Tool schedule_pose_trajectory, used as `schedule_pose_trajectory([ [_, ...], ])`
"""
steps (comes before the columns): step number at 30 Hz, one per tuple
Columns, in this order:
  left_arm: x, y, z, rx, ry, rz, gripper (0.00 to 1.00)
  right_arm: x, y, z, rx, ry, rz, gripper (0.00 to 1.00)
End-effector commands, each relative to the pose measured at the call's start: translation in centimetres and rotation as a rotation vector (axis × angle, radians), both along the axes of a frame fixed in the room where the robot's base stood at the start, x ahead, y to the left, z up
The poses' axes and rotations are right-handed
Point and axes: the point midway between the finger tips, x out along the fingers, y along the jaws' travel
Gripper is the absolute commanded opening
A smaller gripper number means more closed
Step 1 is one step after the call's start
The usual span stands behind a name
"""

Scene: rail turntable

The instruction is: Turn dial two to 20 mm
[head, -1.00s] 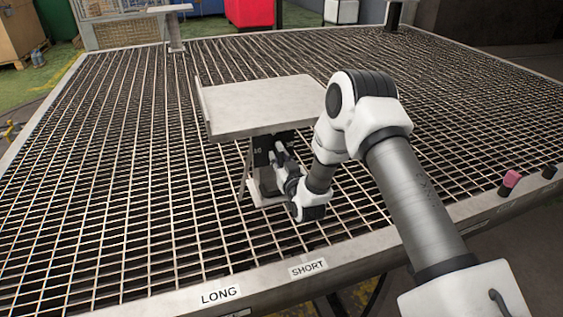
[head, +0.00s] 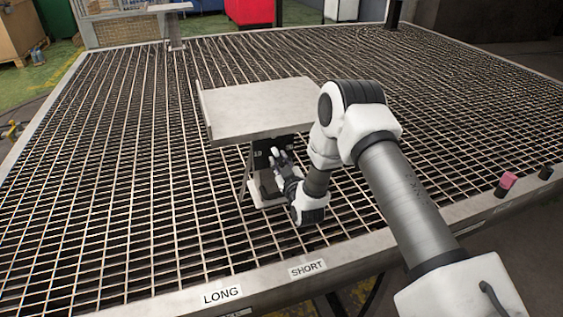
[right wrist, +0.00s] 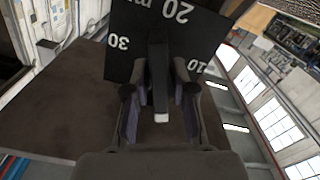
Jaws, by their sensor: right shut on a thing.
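The dial's black plate (right wrist: 215,38) shows upside down in the right wrist view, marked 30, 20 mm and 10. A dark dial handle (right wrist: 158,75) with a white end stands in front of it, in line with the gap between 30 and 10, below the 20 mm mark. My right gripper (right wrist: 160,100) is shut on this handle, one finger on each side. In the head view my right gripper (head: 275,156) is at the black plate (head: 260,146) under the raised table; the handle is hidden there. My left gripper is not in view.
A grey flat-topped stand (head: 262,108) overhangs the dial on the grating table (head: 120,160). Labels LONG (head: 221,295) and SHORT (head: 308,268) are on the front rim. A pink block (head: 508,181) and a black knob (head: 546,172) sit on the right rim. The left grating is clear.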

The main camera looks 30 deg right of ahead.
Motion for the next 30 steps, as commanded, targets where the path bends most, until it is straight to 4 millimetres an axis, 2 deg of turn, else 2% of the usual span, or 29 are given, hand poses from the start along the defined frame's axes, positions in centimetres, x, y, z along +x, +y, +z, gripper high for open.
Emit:
schedule_pose_trajectory([
  [30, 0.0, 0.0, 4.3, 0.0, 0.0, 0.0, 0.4, 0.1, 0.0, 0.4, -0.514, 0.118, 0.001, 0.0],
])
